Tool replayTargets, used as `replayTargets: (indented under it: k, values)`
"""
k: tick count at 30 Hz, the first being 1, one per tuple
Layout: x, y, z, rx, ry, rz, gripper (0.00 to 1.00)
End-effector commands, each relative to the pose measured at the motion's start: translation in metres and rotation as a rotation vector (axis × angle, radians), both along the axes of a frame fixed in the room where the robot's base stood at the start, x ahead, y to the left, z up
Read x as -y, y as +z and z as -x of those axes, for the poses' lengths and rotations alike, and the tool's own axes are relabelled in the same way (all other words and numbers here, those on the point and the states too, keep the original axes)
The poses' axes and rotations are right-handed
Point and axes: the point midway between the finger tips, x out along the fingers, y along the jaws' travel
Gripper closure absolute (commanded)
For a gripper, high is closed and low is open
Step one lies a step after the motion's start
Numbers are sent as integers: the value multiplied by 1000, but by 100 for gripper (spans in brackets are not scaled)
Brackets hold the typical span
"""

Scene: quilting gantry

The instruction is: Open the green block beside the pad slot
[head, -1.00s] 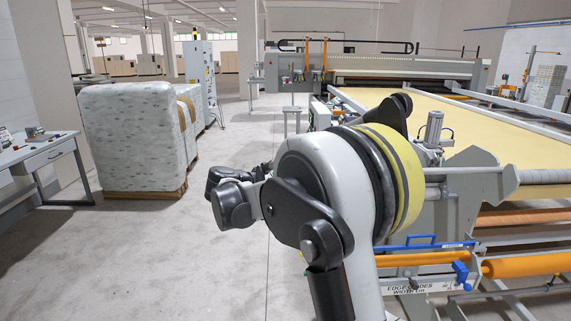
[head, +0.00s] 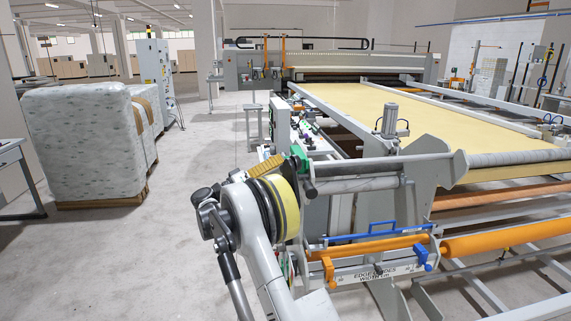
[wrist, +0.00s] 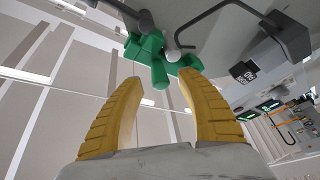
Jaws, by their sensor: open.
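The green block (wrist: 150,48) shows at the top of the wrist view, on the underside of a grey machine part, with a green knob or lever hanging from it. In the head view the green block (head: 304,163) sits at the end of a grey roller bar, just right of my arm. My gripper (wrist: 160,77) is open, its two yellow fingers apart and the green lever roughly between and beyond the tips. I cannot tell whether they touch. In the head view my gripper (head: 264,165) is partly hidden behind my arm.
The machine frame with a blue handle (head: 398,228) and an orange roller (head: 505,243) stands to the right. A grey bent rod (wrist: 232,8) is near the block in the wrist view. A wrapped stack (head: 85,140) stands left; the floor between is clear.

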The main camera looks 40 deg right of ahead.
Motion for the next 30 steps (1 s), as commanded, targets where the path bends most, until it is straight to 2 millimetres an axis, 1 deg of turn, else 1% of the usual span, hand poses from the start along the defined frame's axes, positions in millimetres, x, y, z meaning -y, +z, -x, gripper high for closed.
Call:
replayTargets:
  k: [1, 3, 6, 10, 17, 20, 21, 22, 30]
  values:
    - [9, 1, 2, 0, -2, -1, 55]
    - [18, 4, 3, -1, -2, 0, 55]
    - [27, 7, 4, -1, -1, -1, 55]
    - [32, 9, 5, -1, 0, 0, 55]
    - [32, 10, 5, -1, 0, -1, 55]
    - [32, 10, 5, -1, 0, -1, 84]
    - [32, 10, 5, -1, 0, -1, 96]
    - [32, 10, 5, -1, 0, -1, 100]
    - [32, 9, 5, -2, 1, -2, 100]
